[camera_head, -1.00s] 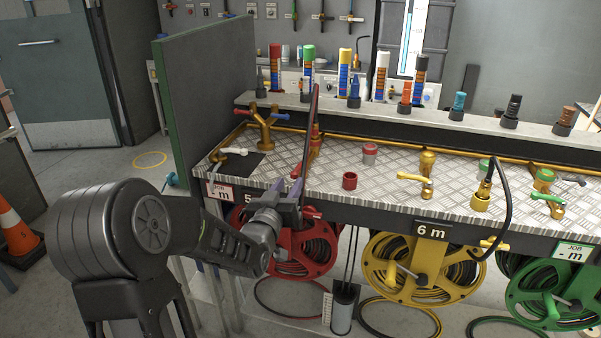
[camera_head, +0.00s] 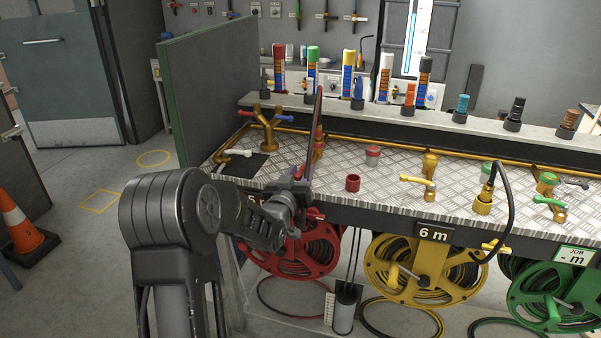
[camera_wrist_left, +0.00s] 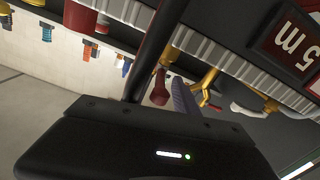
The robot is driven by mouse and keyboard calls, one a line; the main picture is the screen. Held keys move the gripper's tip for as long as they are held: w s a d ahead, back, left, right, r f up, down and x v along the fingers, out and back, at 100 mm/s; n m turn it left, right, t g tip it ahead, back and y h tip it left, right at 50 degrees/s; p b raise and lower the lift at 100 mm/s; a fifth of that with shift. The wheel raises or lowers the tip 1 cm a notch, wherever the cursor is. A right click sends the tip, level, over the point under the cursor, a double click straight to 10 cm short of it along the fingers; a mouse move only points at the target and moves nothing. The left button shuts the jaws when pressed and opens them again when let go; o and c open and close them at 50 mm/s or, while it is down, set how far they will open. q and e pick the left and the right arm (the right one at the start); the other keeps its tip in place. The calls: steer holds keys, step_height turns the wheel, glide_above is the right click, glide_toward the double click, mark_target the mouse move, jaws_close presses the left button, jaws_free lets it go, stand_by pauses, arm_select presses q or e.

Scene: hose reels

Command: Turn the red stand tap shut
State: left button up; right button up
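The red stand tap (camera_head: 319,142) is a brass stand with a red top near the front left of the chequered bench. A dark hose (camera_head: 313,125), seen nearly edge-on, partly hides it. A red lever (camera_wrist_left: 160,88) hangs from brass in the left wrist view. My left gripper (camera_head: 300,180) is at the bench's front edge, below and left of the tap top, by the hose. A bit of red shows at its tips. One grey-purple finger shows beside the red lever in the left wrist view; whether they touch and the finger gap are unclear. My right gripper is out of view.
A red cup (camera_head: 353,183) and yellow tap (camera_head: 417,183) stand to the right. A green-edged panel (camera_head: 210,90) closes the left end. Red reel (camera_head: 290,258) hangs below.

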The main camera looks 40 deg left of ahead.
arm_select(q)
steer(key=shift+c, duration=0.5)
jaws_close()
stand_by(0.8)
